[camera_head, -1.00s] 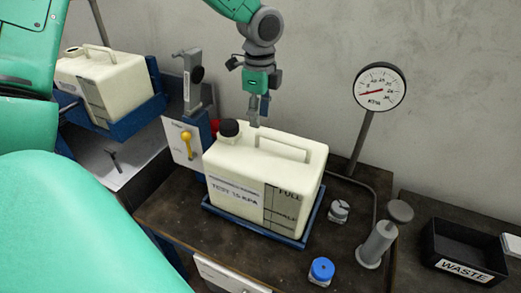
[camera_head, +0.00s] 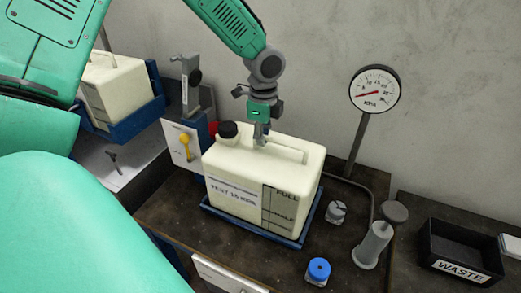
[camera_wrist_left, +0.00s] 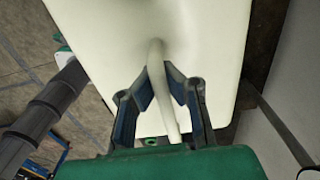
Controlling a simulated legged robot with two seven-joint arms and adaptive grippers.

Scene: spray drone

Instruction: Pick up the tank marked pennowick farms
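A cream tank (camera_head: 262,180) with a black cap stands upright in a blue tray (camera_head: 255,234) on the dark bench. Its label has a small upper line I cannot read and a larger line that seems to end in "15 KPA". A second cream tank (camera_head: 112,88) sits in a blue cradle at the left, partly hidden by green parts; no name is readable on it. My left gripper (camera_head: 262,138) is at the nearer tank's top handle. In the left wrist view its fingers (camera_wrist_left: 157,75) lie on either side of the handle (camera_wrist_left: 158,62); contact is unclear. My right gripper is out of view.
A pressure gauge (camera_head: 375,88) stands behind right of the tank. A small grey fitting (camera_head: 336,212), a blue-topped cap (camera_head: 318,271) and a grey cylinder (camera_head: 373,245) are to its right. A black WASTE bin (camera_head: 462,250) is at far right. A panel with a yellow lever (camera_head: 184,145) is left of the tank.

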